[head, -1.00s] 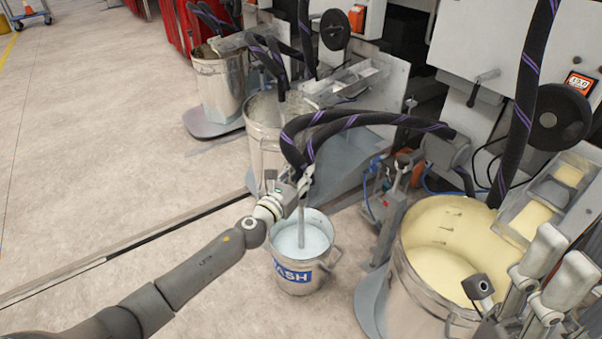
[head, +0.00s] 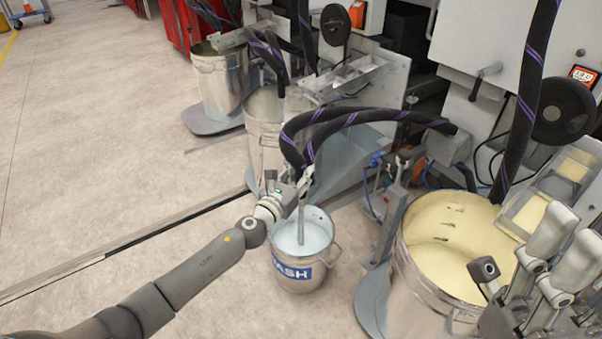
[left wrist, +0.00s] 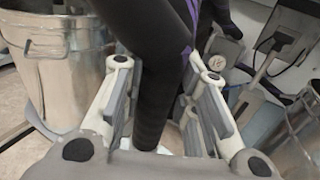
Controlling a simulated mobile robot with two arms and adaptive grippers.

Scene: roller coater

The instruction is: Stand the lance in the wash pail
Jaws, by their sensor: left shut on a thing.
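The wash pail (head: 293,276) is a metal bucket with a blue label, holding pale blue liquid, on the floor at the centre of the head view. The lance (head: 301,226) is a thin grey tube hanging from a black hose with purple stripes. It stands nearly upright inside the pail's rim, its lower end hidden in the liquid. My left gripper (head: 304,187) is shut on the lance's upper part, above the rim. The left wrist view shows the black hose (left wrist: 155,60) passing between the fingers. My right gripper (head: 557,262) is at the lower right; its jaw opening is unclear.
A large drum of cream-yellow coating (head: 405,285) stands right of the pail, below the machine. Another metal drum (head: 262,150) stands behind the pail, and a further one (head: 220,85) beyond it. The floor at left is clear.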

